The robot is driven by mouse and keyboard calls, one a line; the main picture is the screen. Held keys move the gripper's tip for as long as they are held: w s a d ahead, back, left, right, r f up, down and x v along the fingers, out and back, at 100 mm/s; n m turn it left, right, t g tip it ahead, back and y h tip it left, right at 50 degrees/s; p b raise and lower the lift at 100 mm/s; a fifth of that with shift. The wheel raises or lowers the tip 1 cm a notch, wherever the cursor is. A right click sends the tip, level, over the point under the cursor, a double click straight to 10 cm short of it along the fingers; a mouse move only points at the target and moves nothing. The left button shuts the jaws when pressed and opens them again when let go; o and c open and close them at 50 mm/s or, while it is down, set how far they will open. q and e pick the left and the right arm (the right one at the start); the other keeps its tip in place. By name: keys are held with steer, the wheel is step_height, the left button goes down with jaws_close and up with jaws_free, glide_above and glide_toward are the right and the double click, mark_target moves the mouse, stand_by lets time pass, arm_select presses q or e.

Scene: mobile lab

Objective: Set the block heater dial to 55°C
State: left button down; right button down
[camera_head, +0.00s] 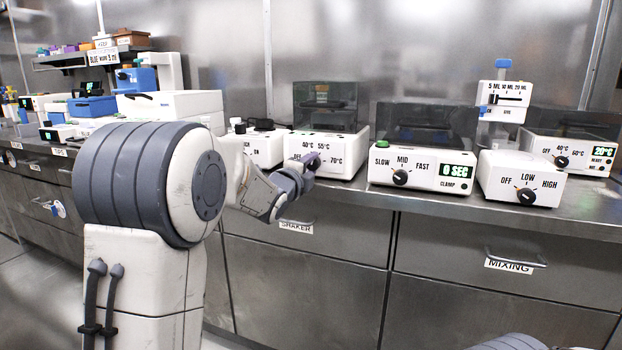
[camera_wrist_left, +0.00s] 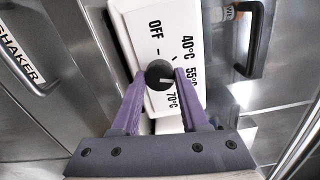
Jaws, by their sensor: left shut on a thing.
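The block heater (camera_head: 345,143) is a white box with a dark lid, on the steel bench. Its front carries OFF, 40°C, 55°C and 70°C labels. My left gripper (camera_head: 311,160) is at its front and covers the dial in the head view. In the left wrist view the dark round dial (camera_wrist_left: 159,74) sits between the purple fingers of my left gripper (camera_wrist_left: 159,76), which is shut on it. The dial's short white mark points right, roughly to the 55°C label, perhaps slightly towards 70°C. My right gripper is not in view.
Right of the heater stand a device with a SLOW/MID/FAST dial (camera_head: 415,174) and one with an OFF/LOW/HIGH dial (camera_head: 520,172). A white device (camera_head: 260,146) is close on the left. Steel drawers with handles (camera_head: 515,258) lie below the bench edge.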

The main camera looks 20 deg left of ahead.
arm_select(q)
steer(key=shift+f+m+b, duration=0.15)
steer(key=shift+m+b, duration=0.6)
steer(key=shift+m, duration=0.15)
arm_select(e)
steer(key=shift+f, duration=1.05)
arm_select(q)
steer(key=shift+c, duration=2.1)
jaws_free()
steer(key=shift+d, duration=0.1)
steer(key=shift+s, duration=0.6)
steer(key=s+p, duration=0.1)
steer(key=s, duration=0.8)
steer(key=shift+s+a, duration=0.15)
steer(key=shift+a, duration=0.1)
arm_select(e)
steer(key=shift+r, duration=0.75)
